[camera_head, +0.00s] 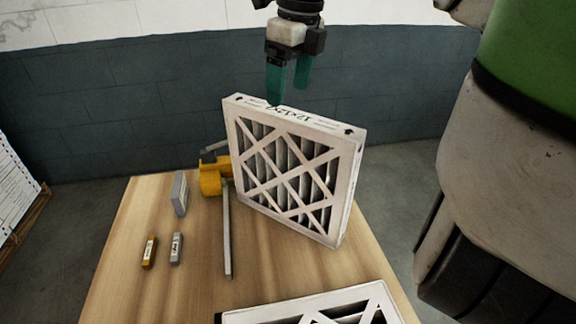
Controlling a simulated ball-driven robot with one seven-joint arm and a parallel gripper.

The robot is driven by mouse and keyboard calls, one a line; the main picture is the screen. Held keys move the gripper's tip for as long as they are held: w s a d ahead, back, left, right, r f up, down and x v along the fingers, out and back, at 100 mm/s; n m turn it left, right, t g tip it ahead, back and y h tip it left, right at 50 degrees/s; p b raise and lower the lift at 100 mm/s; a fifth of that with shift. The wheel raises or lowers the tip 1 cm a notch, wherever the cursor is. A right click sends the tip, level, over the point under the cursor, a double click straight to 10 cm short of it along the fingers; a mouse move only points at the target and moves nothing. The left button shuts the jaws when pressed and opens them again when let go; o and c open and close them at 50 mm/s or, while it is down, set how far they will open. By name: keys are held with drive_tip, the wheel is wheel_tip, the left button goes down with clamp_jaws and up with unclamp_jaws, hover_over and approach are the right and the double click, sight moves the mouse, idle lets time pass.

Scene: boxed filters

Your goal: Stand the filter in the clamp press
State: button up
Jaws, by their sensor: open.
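A white-framed pleated filter (290,178) stands upright on its edge on the wooden table, its lattice face toward the camera. The clamp press, with a yellow body (210,177) and grey bars, is at the filter's left edge, partly hidden by it. I cannot tell whether its jaws bear on the filter. My gripper (289,97) has two teal fingers, spread apart and pointing down, over the filter's top edge near its left half. The left fingertip overlaps that top edge in view; I cannot tell whether it touches. Nothing shows between the fingers.
A second framed filter (318,305) is at the table's front edge, cut off by the picture. A grey block (179,194), a small yellow-ended block (149,251) and a small grey block (176,248) are at the left. The wooden table (120,290) is bare at front left.

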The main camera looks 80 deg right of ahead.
sight(289, 113)
wheel_tip(289, 113, down, 2)
drive_tip(key=shift+w+f, duration=0.1)
drive_tip(key=shift+w, duration=0.05)
drive_tip(key=shift+f+p, duration=0.8)
drive_tip(key=shift+f, duration=1.75)
clamp_jaws()
